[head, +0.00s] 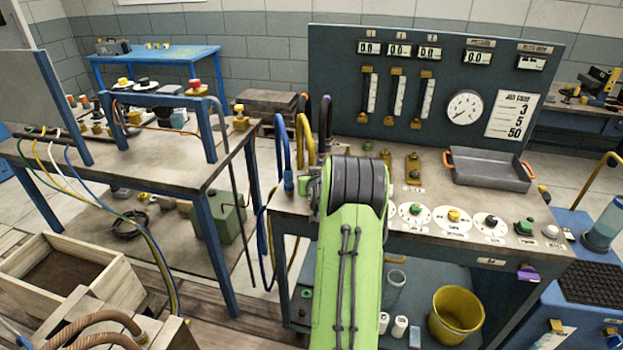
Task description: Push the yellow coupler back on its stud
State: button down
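A yellow hose (304,137) loops up at the left end of the grey-topped bench (290,207), between a blue hose (281,140) and a dark hose (326,118). The blue hose comes down to a blue coupler (289,183) near the bench's left edge. I cannot make out the yellow coupler or its stud; the lower end of the yellow hose is lost among the fittings beside my green arm. My arm reaches over the bench's front edge and covers part of this area. My gripper is hidden behind the arm's dark ribbed joint.
A blue gauge panel (580,60) stands behind the bench. A grey tray (488,172) with orange handles and several knobs occupy the bench's right part. A yellow bucket (457,311) is on the lower shelf. Another cluttered table (150,185) stands left, with loose hoses hanging.

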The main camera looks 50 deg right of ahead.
jog(key=shift+f+b, duration=0.35)
jog(key=shift+b, duration=0.45)
dwell(0.4)
jog(key=c, duration=0.7)
grip_release()
jog(key=p+v, duration=0.1)
jog(key=v, duration=1.4)
jog(key=shift+s+a, duration=0.25)
jog(key=shift+s, duration=0.05)
jog(key=shift+r, duration=0.1)
